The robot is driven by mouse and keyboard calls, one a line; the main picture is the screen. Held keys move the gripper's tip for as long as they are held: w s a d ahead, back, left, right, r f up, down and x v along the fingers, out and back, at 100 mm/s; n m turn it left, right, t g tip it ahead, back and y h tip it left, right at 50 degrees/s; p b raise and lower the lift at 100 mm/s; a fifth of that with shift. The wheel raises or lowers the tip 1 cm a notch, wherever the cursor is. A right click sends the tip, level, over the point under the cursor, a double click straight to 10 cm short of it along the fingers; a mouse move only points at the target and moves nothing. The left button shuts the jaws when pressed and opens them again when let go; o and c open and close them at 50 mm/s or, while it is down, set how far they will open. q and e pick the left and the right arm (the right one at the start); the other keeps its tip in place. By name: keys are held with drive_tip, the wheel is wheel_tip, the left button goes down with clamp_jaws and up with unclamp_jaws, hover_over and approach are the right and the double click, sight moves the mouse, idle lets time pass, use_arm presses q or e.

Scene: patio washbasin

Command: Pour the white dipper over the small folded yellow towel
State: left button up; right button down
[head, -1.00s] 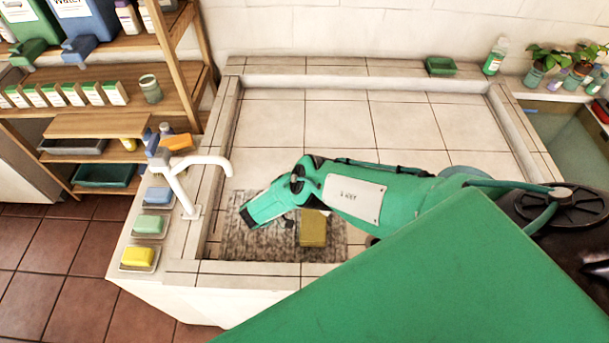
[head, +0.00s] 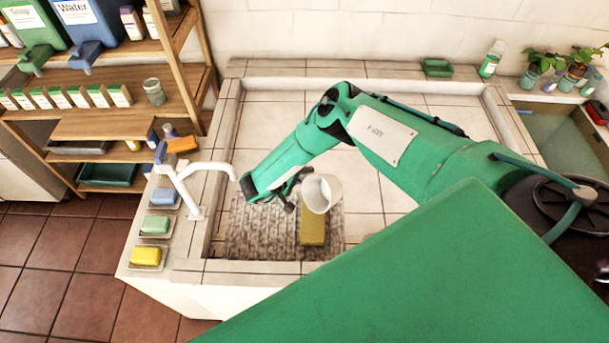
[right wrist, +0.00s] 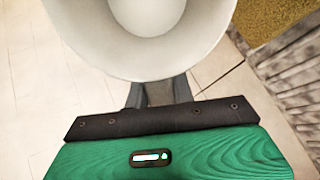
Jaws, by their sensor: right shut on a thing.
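The white dipper (head: 317,194) is held up above the basin by my right gripper (head: 292,189). Its open mouth shows in the head view, so it looks tilted. In the right wrist view the dipper (right wrist: 150,45) fills the top, with the gripper fingers (right wrist: 158,92) closed at its near side; its contents are not visible. The small folded yellow towel (head: 312,231) lies on the ribbed grey board in the basin, just below the dipper. A yellow fuzzy corner of it (right wrist: 270,22) shows at the right wrist view's upper right. My left gripper is not in view.
The ribbed grey board (head: 262,235) lies in the tiled basin (head: 420,100). A white faucet (head: 190,185) stands left of it. Soap dishes with blue, green and yellow soaps (head: 146,257) line the left ledge. Wooden shelves (head: 110,125) stand at left.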

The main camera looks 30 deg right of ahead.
drive_tip(key=shift+r+g+y+b, duration=0.2)
drive_tip(key=shift+r+y, duration=0.75)
drive_tip(key=shift+y, duration=1.15)
drive_tip(key=shift+r+g+y+b, duration=0.1)
drive_tip(key=shift+r+g+y, duration=0.15)
drive_tip(key=shift+r+y, duration=1.25)
drive_tip(key=shift+r+g+y+b, duration=0.15)
drive_tip(key=shift+r+g+y, duration=0.15)
drive_tip(key=shift+y, duration=2.4)
